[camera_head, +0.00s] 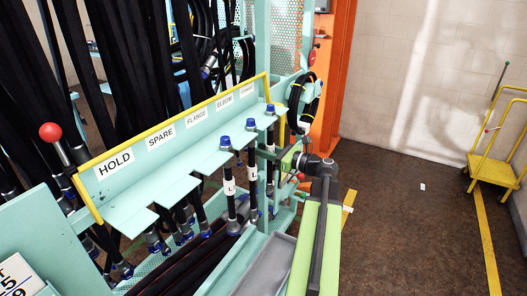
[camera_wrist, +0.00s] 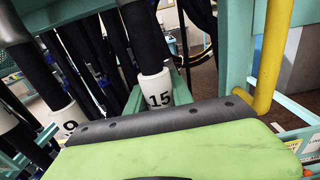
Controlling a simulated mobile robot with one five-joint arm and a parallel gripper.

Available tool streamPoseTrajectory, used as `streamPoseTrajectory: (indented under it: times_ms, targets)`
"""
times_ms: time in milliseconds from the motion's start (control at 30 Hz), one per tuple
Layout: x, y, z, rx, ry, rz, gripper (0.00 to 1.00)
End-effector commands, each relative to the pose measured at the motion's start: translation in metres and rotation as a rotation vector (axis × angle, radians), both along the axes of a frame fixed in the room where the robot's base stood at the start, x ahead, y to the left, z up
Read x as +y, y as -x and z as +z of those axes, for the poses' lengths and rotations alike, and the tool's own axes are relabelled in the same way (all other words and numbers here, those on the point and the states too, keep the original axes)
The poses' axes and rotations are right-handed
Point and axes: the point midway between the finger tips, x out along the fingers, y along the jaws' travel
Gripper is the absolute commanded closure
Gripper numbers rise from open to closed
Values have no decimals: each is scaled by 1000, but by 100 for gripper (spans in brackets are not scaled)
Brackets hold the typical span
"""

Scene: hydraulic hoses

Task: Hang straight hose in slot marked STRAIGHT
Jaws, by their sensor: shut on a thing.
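A turquoise slotted rack (camera_head: 140,195) has a yellow top rail and labels HOLD, SPARE, FLANGE, ELBOW and a small last one at the far end, hard to read. A black hose with a blue-capped top (camera_head: 270,110) is upright at the far-end slot, by that last label. I cannot tell whether its collar rests on the slot. My gripper (camera_head: 289,160) is right beside this hose, shut on it; the grip is partly hidden. In the wrist view my green, black-edged finger pad fills the bottom, in front of a hose with a white "15" tag (camera_wrist: 157,90).
Two more blue-capped hoses (camera_head: 225,143) (camera_head: 250,125) hang in neighbouring slots. A "9" tagged hose (camera_wrist: 64,115) shows in the wrist view. A red ball knob (camera_head: 50,131) stands at left. Open floor and a yellow cart (camera_head: 492,170) lie right.

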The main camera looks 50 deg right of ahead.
Motion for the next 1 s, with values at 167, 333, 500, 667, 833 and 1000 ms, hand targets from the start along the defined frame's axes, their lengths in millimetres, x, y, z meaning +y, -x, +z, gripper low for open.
streamPoseTrajectory:
  times_ms: [167,333,500,667,833,1000]
  targets:
    - [0,0,1,-1,0,1,100]
    - [0,0,1,-1,0,1,100]
    - [0,0,1,-1,0,1,51]
    - [1,0,0,0,0,1,47]
    - [0,0,0,1,0,1,47]
    - [-5,20,0,0,0,-2,47]
